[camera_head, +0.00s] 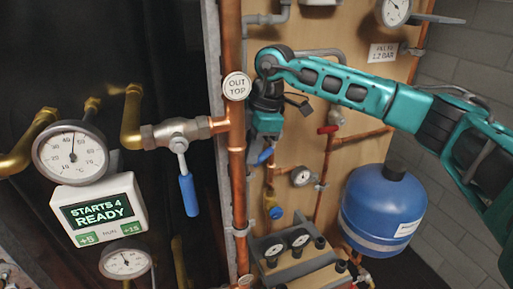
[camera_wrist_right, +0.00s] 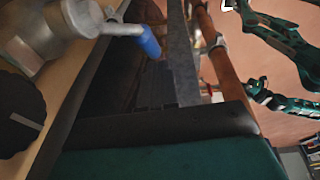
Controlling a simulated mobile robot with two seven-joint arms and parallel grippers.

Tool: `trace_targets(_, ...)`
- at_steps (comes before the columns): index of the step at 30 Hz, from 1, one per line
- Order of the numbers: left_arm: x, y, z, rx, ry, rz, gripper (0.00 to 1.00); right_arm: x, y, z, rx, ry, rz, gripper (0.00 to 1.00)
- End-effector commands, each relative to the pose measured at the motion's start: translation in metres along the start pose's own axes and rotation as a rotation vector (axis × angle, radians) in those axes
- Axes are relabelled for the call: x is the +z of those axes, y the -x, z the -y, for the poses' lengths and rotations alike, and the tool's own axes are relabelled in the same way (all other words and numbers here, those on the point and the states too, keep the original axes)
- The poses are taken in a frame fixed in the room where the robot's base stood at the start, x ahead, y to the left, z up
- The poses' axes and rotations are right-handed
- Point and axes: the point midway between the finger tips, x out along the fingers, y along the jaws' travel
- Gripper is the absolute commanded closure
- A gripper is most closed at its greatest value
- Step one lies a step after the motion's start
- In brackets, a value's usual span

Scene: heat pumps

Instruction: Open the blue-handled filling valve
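In the head view a small blue handle (camera_head: 264,156) sits on the pipework of the wooden board, right of the thick copper pipe. My right gripper (camera_head: 265,138) points down just above it; I cannot tell whether they touch. Its fingers are mostly hidden, so I cannot tell whether they are apart. A larger blue-handled lever (camera_head: 188,195) hangs down from a metal valve (camera_head: 176,131) on the left. In the right wrist view a blue-tipped metal lever (camera_wrist_right: 149,42) extends from a grey valve body (camera_wrist_right: 55,32), beyond the dark gripper edge (camera_wrist_right: 160,124). My left gripper is not in view.
The thick copper pipe (camera_head: 236,180) stands close left of my right gripper. A blue tank (camera_head: 382,215) is at right, and a red handle (camera_head: 328,129) is on a nearby pipe. Gauges (camera_head: 71,153) and a lit display (camera_head: 98,210) are at left. A black knob (camera_wrist_right: 20,105) shows in the wrist view.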

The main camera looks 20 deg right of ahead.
Motion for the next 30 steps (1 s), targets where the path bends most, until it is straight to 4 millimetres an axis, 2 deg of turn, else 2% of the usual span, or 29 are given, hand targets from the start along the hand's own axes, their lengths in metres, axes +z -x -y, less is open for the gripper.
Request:
trace_targets(6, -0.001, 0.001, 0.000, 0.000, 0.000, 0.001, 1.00, 0.008, -0.017, -0.001, -0.006, -0.001, 0.002, 1.00)
trace_targets(10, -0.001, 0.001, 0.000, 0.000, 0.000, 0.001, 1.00, 0.012, -0.023, -0.001, -0.004, 0.012, 0.134, 1.00)
trace_targets(15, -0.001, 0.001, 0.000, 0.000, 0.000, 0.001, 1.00, 0.023, -0.032, 0.000, -0.004, 0.006, 0.137, 1.00)
trace_targets(30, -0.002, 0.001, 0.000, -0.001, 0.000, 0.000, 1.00, 0.036, -0.040, 0.000, -0.002, 0.006, 0.137, 1.00)
